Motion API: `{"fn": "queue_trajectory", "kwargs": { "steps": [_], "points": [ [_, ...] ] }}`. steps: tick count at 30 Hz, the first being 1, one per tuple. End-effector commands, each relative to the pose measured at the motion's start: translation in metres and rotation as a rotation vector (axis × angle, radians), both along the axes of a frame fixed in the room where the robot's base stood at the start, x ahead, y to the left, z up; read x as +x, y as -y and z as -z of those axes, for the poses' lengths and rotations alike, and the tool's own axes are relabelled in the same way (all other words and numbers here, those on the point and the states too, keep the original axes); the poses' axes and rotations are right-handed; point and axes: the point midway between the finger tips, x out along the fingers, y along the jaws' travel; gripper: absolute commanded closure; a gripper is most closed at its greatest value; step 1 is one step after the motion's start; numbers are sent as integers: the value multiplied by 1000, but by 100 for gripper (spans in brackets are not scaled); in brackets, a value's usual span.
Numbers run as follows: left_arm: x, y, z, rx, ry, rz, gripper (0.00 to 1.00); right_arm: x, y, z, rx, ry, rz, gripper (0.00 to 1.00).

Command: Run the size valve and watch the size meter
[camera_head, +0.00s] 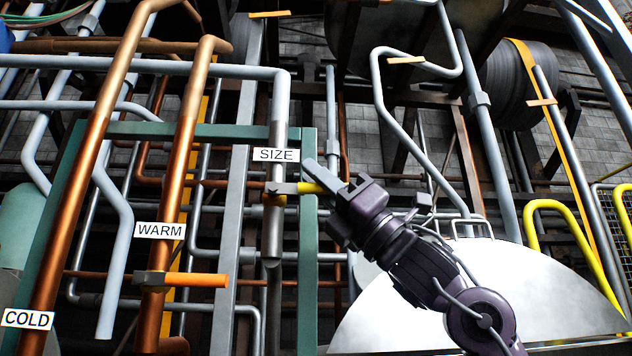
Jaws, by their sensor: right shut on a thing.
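The SIZE label (276,155) is on a grey vertical pipe inside a green frame. Below it is the size valve (275,189), with a brass body and a yellow handle (307,187) pointing right, roughly level. My right gripper (322,180) reaches in from the lower right and is shut on the yellow handle; its fingers hide the handle's end. I cannot pick out a size meter with a readable scale. My left gripper is not in view.
The WARM pipe (176,190) carries an orange valve handle (196,280). The COLD pipe (75,190) stands at the left. A large pale half-round surface (560,300) lies below and right of my arm. Yellow railing (533,225) is at the right; dense pipes fill the background.

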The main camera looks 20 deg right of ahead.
Motion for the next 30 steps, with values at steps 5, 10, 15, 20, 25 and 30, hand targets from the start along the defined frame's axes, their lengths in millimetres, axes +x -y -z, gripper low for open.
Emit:
{"fn": "queue_trajectory", "kwargs": {
  "steps": [5, 10, 15, 20, 25, 30],
  "points": [
    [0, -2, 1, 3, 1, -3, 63, 1, -2, 3, -6, -4, -1, 100],
    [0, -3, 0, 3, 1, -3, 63, 1, -2, 3, -6, -4, -1, 65],
    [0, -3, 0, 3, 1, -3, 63, 1, -1, 2, -4, -3, 0, 63],
    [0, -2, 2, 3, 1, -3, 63, 0, 1, 4, -3, -2, 0, 63],
    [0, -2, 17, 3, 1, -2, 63, -7, 13, 24, -5, -3, 2, 63],
    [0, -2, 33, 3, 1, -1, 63, -19, 30, 46, -5, -4, 3, 63]
  ]
}}
